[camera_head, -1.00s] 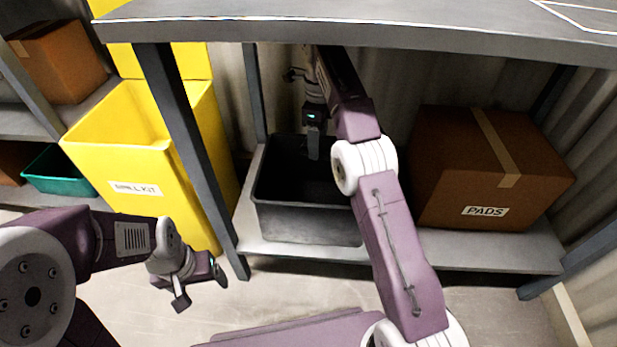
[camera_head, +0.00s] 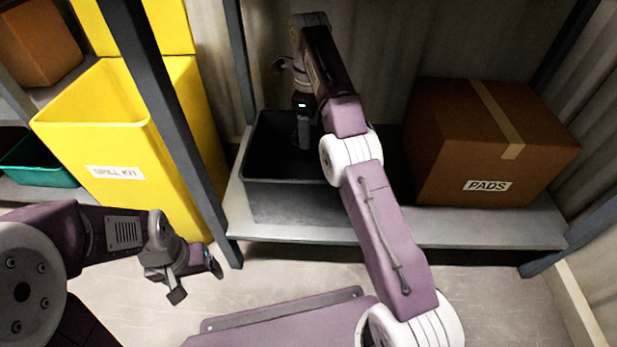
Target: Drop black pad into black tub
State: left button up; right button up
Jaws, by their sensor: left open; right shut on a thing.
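The black tub (camera_head: 290,203) stands on the low grey shelf, open at the top. My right gripper (camera_head: 303,138) points down over the tub's opening, with its fingertips at or below rim height. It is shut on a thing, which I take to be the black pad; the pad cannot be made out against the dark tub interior. My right forearm covers the tub's right side. My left gripper (camera_head: 196,283) is open and empty, low at the left, in front of the shelf and apart from the tub.
A brown box labelled PADS (camera_head: 490,150) sits on the shelf (camera_head: 480,226) right of the tub. A yellow spill kit bin (camera_head: 125,150) stands at the left beside a dark shelf post (camera_head: 165,110). A green tray (camera_head: 38,160) is further left. Floor is clear in front.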

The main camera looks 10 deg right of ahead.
jog(key=o, duration=1.4)
notch_tip(320, 180, up, 9)
jog(key=p, duration=0.9)
jog(key=shift+r, duration=0.15)
